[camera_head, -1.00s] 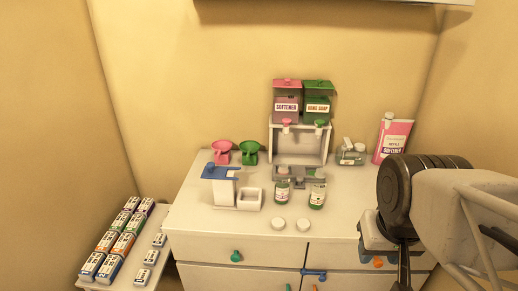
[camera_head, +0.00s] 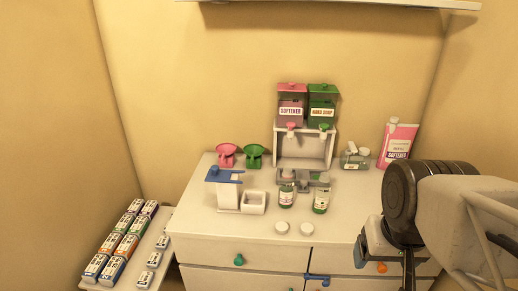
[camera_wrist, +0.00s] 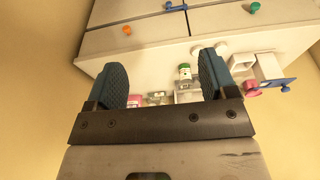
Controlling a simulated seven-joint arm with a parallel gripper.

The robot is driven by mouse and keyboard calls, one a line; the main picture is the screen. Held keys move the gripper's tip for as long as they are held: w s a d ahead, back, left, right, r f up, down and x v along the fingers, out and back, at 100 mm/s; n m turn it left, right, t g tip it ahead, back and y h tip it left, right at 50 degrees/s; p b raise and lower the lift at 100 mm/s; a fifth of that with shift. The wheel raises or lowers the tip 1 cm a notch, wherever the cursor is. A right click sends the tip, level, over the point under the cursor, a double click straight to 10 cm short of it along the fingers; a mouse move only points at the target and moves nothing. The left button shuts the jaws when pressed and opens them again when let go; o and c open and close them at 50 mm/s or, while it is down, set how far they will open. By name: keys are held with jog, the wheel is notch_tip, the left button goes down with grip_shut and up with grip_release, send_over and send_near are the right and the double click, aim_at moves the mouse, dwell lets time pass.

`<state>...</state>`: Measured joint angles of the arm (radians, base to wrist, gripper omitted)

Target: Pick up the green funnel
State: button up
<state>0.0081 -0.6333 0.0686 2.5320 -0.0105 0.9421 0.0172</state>
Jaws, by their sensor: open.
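The green funnel (camera_head: 254,154) stands at the back left of the white cabinet top in the head view, just right of a similar pink funnel (camera_head: 227,154). In the wrist view, the pink funnel's rim (camera_wrist: 252,86) shows at the right, and I cannot clearly make out the green one. My gripper (camera_wrist: 164,72) is open and empty, with two blue padded fingers spread apart. In the head view my arm is at the right, over the cabinet's front right, well away from the green funnel.
A blue-topped white stand (camera_head: 226,190) and a small white box (camera_head: 253,203) stand in front of the funnels. Two jars, one here (camera_head: 321,199), and a dispenser rack (camera_head: 305,149) stand to their right. A pink softener container (camera_head: 398,144) is at the back right.

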jog(key=shift+w, duration=0.1)
jog(key=w+a+r, duration=0.2)
jog(key=w, duration=0.6)
jog(key=w+a+r, duration=0.2)
jog(key=w, duration=0.6)
jog(key=g, duration=0.3)
send_over(252, 156)
notch_tip(252, 156, down, 16)
jog(key=shift+s+f, duration=0.1)
jog(key=shift+s, duration=0.05)
jog(key=shift+a+f, duration=0.1)
jog(key=shift+f, duration=1.35)
